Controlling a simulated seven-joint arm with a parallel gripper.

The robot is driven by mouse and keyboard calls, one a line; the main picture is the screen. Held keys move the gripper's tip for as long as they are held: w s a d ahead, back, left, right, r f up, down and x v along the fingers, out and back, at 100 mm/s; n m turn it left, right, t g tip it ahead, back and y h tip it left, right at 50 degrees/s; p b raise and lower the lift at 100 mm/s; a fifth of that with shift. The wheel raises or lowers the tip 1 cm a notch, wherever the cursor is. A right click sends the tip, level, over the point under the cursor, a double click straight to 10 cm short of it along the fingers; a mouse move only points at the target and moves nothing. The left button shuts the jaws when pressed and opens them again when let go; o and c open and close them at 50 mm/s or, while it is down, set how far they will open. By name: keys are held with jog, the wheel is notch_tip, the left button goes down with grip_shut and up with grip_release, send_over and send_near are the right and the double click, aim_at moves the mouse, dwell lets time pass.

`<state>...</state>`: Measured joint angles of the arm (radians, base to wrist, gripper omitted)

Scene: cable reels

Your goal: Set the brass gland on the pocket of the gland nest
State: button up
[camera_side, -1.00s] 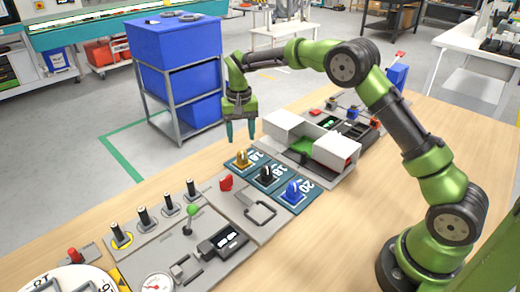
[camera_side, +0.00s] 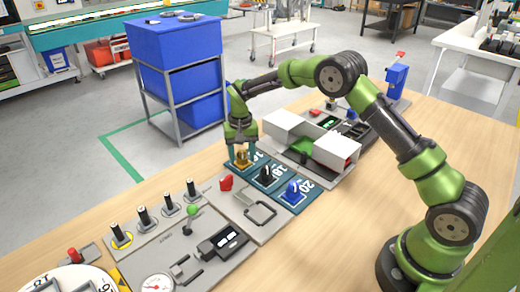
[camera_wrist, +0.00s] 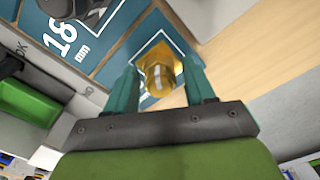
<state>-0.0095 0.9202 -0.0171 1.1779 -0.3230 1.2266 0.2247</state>
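The brass gland (camera_side: 242,162) stands at the far left end of a row on a dark blue board (camera_side: 276,188) with printed sizes. In the wrist view the gland (camera_wrist: 160,75) sits over a light-edged square marking on the blue board. My gripper (camera_side: 242,156) is lowered over it, pointing down. In the wrist view its two teal fingers (camera_wrist: 160,68) stand on either side of the gland, with a gap seeming to show at each side. I cannot tell for sure which fixture is the gland nest.
A black gland (camera_side: 266,174) and a blue gland (camera_side: 293,191) stand close by in the same row. A red knob (camera_side: 226,183) is near at the left. A white-walled fixture (camera_side: 335,152) with a green middle lies to the right. Bare table (camera_side: 160,168) lies left of the row.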

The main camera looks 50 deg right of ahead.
jog(key=c, duration=0.9)
notch_tip(320, 180, up, 8)
jog(key=shift+f, duration=0.2)
